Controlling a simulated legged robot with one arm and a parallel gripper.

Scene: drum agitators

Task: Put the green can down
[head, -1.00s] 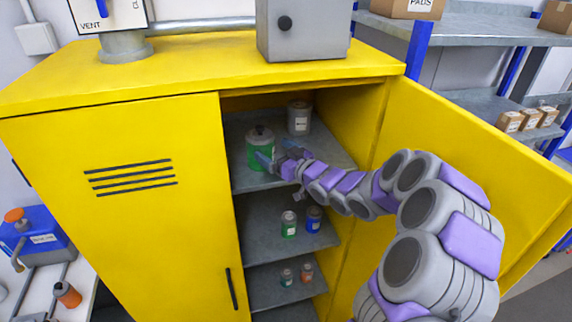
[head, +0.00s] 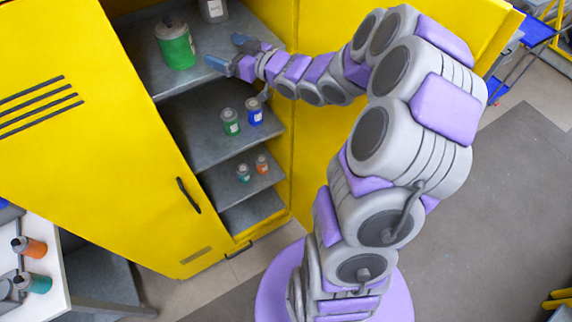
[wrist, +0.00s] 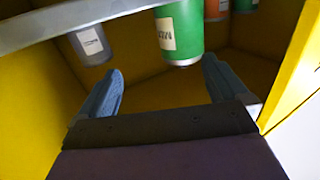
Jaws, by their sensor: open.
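The large green can (head: 176,47) stands upright on the top shelf of the open yellow cabinet. My gripper (head: 228,50) is just right of it in the head view, with the blue fingers apart and nothing between them. A gap shows between the fingers and the can. In the wrist view my gripper (wrist: 162,70) is spread open and empty. A labelled green can (wrist: 180,32) shows beyond the fingertips there; I cannot tell for sure that it is the same can.
A grey can (head: 213,9) stands behind on the top shelf. Small green (head: 231,122) and blue (head: 254,111) bottles stand on the shelf below, with smaller bottles under them. The front of the top shelf is clear.

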